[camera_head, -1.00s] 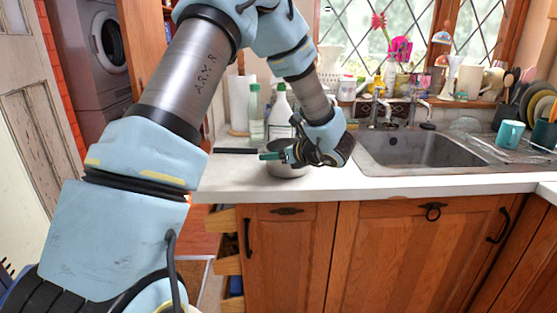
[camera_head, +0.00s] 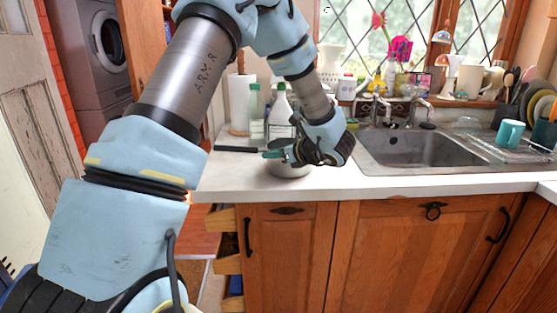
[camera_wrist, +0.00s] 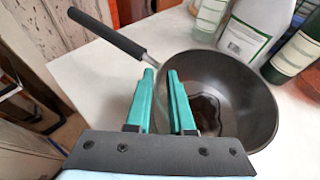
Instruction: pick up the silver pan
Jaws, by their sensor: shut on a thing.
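The silver pan (camera_head: 290,172) is at the worktop's front part, left of the sink, and partly hidden behind my gripper in the head view. In the wrist view the pan (camera_wrist: 245,95) shows its dark round inside, and its black handle (camera_wrist: 107,33) points to the upper left. My gripper (camera_head: 270,154) is at the pan's rim. Its two green fingers (camera_wrist: 163,75) are shut on the pan's near-left wall, one on each side of it. I cannot tell whether the pan's base touches the worktop.
Bottles (camera_head: 279,112) and a paper roll (camera_head: 241,103) stand behind the pan. The sink (camera_head: 425,150) and its taps are to the right. A teal mug (camera_head: 510,134) stands beyond it. Drawers (camera_head: 222,220) stand open below the worktop's left end. The front worktop is mostly clear.

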